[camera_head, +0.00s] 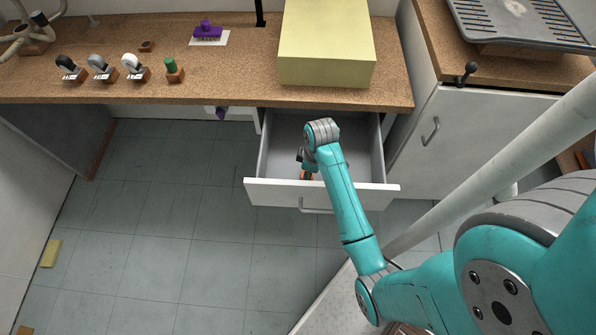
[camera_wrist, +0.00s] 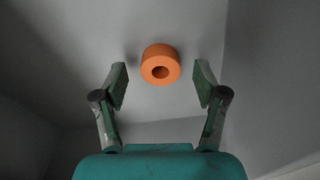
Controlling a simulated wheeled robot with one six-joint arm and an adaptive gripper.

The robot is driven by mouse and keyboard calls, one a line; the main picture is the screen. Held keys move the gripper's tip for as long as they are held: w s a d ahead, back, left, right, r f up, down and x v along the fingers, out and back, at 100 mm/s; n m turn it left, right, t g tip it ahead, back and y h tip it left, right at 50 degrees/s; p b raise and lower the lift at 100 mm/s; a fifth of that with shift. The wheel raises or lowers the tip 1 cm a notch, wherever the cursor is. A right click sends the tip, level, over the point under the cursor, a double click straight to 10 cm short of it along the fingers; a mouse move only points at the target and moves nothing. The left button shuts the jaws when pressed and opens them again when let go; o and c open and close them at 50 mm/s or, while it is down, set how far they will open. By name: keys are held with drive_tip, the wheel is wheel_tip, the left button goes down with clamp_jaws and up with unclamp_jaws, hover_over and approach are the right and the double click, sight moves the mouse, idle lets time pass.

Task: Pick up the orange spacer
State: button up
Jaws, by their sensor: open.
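The orange spacer (camera_wrist: 160,65) is a short, thick ring with a hole through it. In the wrist view it lies on the grey floor of the drawer, just beyond my fingertips and about midway between them. My gripper (camera_wrist: 161,85) is open and empty, with one finger to each side of the spacer's line and no contact visible. In the head view my arm reaches down into the open drawer (camera_head: 272,192). There my wrist hides most of the gripper, and a small orange patch (camera_head: 306,175) shows below it, probably the spacer.
The drawer's walls and front panel surround my gripper closely. The worktop (camera_head: 140,90) overhangs behind it, carrying a yellow box (camera_head: 325,70), a purple brush (camera_head: 208,32) and several small holders. A cabinet (camera_head: 445,145) stands right. The floor to the left is mostly clear.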

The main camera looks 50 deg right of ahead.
drive_tip(key=shift+f, duration=0.35)
drive_tip(key=c, duration=1)
